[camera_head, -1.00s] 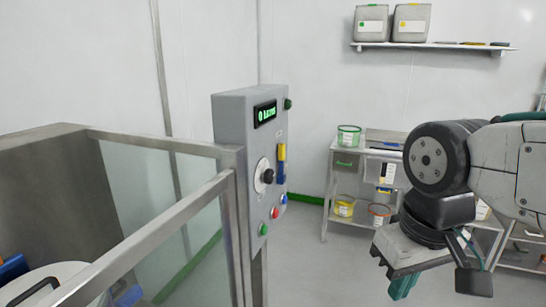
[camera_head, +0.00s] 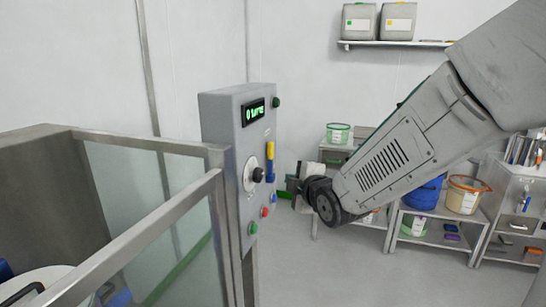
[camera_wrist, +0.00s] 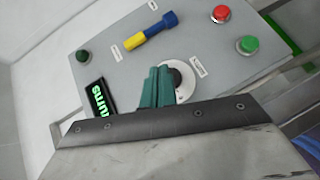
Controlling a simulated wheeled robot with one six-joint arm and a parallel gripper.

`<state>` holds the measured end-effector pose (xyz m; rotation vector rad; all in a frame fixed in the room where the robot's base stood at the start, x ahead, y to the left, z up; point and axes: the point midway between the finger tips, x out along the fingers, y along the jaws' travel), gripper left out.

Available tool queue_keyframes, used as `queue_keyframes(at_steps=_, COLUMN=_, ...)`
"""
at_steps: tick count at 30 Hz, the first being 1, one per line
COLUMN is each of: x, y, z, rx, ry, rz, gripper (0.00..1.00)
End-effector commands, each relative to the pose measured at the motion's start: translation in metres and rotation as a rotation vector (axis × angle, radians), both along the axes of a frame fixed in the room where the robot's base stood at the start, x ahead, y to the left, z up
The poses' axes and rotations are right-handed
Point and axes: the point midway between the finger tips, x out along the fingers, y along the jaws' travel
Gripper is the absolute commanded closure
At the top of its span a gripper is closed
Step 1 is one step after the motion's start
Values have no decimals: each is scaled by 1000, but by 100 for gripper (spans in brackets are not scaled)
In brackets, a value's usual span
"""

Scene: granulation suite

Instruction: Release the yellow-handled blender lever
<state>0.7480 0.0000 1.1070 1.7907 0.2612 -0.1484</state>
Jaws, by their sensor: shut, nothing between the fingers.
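The lever with a yellow grip (camera_head: 270,150) and a blue section is mounted on the grey control panel (camera_head: 222,125), on its right part in the head view. In the wrist view the lever (camera_wrist: 138,39) lies slantwise across the panel, beyond my fingertips and apart from them. My gripper (camera_wrist: 157,72) has its teal fingers together with nothing between them. In the wrist view they overlap the edge of the black rotary knob (camera_wrist: 175,76) and its white dial; I cannot tell whether they touch. In the head view my arm's end is right of the panel.
The panel also carries a lit green display (camera_head: 253,112), a red button (camera_wrist: 221,13) and green buttons (camera_wrist: 249,45). A metal-framed glass guard (camera_head: 150,190) stands left of the panel. Shelving with tubs (camera_head: 463,195) stands behind my arm at the right.

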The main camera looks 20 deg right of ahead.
Motion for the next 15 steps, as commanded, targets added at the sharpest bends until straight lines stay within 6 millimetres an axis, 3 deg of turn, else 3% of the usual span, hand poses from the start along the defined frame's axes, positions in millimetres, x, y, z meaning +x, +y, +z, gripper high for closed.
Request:
queue_keyframes(at_steps=6, x=20, y=12, z=6, rx=-174, ry=-218, rz=76, gripper=100)
queue_keyframes(at_steps=15, x=22, y=15, z=11, rx=-212, ry=-271, rz=86, gripper=100)
